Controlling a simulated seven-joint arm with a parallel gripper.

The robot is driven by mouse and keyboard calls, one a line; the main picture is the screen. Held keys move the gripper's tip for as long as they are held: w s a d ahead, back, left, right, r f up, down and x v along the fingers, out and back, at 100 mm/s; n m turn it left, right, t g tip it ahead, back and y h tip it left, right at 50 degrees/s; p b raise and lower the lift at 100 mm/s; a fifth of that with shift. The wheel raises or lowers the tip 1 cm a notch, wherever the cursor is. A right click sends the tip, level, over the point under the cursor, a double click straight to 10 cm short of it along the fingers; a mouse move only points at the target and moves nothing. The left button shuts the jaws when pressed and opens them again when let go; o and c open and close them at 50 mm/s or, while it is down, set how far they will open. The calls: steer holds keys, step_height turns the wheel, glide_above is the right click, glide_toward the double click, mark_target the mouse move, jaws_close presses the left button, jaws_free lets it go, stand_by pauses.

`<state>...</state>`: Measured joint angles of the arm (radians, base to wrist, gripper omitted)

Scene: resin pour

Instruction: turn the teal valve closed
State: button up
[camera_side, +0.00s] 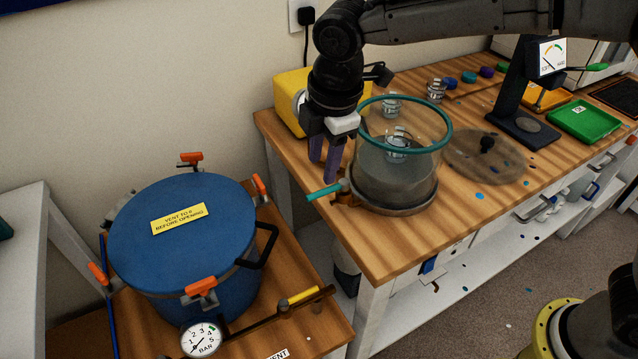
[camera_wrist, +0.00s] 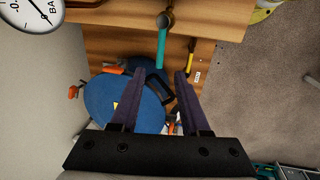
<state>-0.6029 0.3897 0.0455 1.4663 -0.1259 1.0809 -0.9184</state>
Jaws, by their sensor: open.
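The teal valve handle (camera_side: 325,191) sticks out to the left from the base of the clear chamber (camera_side: 398,175), past the edge of the wooden bench. In the wrist view the teal handle (camera_wrist: 162,48) runs up and down the picture, with its free end near the gap between my fingertips. My gripper (camera_side: 322,170) is open, its purple fingers pointing down just above the handle. The gripper's two fingers (camera_wrist: 160,74) show apart and empty in the wrist view. I cannot tell whether either finger touches the handle.
The blue pressure pot (camera_side: 180,240) with orange clamps stands lower left, with a gauge (camera_side: 201,340) and a yellow-handled valve (camera_side: 303,297). A yellow box (camera_side: 291,95) is behind my gripper. A round clear lid (camera_side: 485,160) lies right of the chamber.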

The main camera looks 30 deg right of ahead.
mark_target(317, 192)
steer(key=f, duration=0.2)
steer(key=w+f, duration=0.1)
steer(key=f, duration=0.4)
steer(key=shift+w+f, duration=0.1)
steer(key=shift+w, duration=0.15)
steer(key=shift+c, duration=0.2)
jaws_close()
stand_by(1.0)
